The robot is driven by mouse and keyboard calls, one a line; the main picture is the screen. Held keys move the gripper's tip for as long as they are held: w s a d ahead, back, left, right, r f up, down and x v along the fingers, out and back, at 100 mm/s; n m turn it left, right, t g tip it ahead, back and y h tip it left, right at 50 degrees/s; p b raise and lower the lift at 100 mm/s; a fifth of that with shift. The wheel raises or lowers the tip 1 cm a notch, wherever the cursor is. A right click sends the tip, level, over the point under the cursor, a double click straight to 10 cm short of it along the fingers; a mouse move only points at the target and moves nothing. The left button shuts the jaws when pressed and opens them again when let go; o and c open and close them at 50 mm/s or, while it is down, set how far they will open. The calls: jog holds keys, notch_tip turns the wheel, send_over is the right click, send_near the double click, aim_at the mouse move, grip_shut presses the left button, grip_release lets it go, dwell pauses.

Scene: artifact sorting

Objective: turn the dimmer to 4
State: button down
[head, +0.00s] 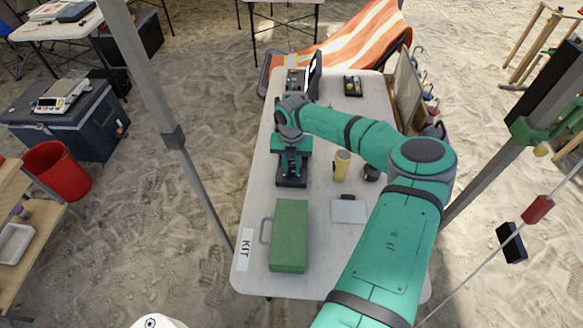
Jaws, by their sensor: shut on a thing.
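A small dark box (291,181), which looks like the dimmer, lies on the left part of the white table, beyond the green case. My gripper (292,167) points down over this box from my teal arm. Its fingers are shut at the box's top, on what appears to be the dimmer knob. The knob and any number marks are hidden or too small to read, so the setting cannot be told.
The green case (290,236), a yellow cylinder (341,164), a dark round cup (371,172) and a grey flat plate (348,211) share the white table (330,272). A dark screen (314,76) stands at the back. The table's near right is partly hidden by my arm.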

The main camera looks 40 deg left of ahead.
aim_at(291, 171)
jog(key=c, duration=1.5)
grip_release()
jog(key=shift+c, duration=0.2)
notch_tip(291, 171, up, 11)
jog(key=shift+f, duration=0.1)
